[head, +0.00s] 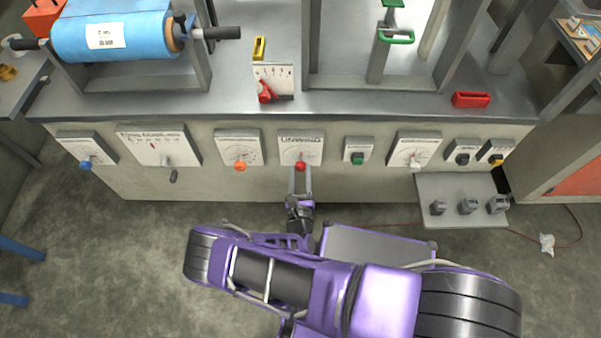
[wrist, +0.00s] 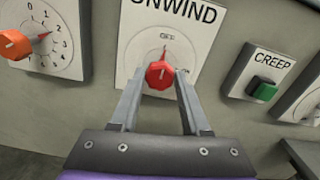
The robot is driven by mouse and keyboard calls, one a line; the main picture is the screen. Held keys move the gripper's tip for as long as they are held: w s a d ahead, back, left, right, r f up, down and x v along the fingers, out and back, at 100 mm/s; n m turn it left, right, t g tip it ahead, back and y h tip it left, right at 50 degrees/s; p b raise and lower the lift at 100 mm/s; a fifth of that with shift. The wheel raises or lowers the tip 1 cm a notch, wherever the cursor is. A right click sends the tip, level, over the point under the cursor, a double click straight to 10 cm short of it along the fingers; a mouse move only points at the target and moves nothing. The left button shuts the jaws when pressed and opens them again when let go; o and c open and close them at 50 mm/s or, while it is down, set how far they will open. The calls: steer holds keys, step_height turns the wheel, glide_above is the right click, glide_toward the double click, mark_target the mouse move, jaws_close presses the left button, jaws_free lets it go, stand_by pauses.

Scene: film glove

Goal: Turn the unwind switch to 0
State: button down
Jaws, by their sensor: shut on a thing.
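The unwind switch is a red knob (wrist: 159,74) on a white plate labelled UNWIND (wrist: 190,30) in the wrist view. In the head view the red knob (head: 300,166) sits on the front panel, left of centre along the row of controls. The knob's pointer is up, near small markings that I cannot read clearly. My gripper (wrist: 155,80) is shut on the red knob, with one finger on each side of it. In the head view my gripper (head: 300,176) reaches up to the knob from below.
An orange dial (wrist: 15,44) is to the left and a green CREEP switch (wrist: 263,90) to the right. Further controls line the panel (head: 345,195). A blue film roll (head: 110,36) lies above the table (head: 190,102). A grey plate (head: 460,187) with levers juts out at right.

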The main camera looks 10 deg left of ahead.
steer(key=shift+n, duration=0.5)
steer(key=shift+c, duration=1.9)
jaws_free()
steer(key=shift+s, duration=0.1)
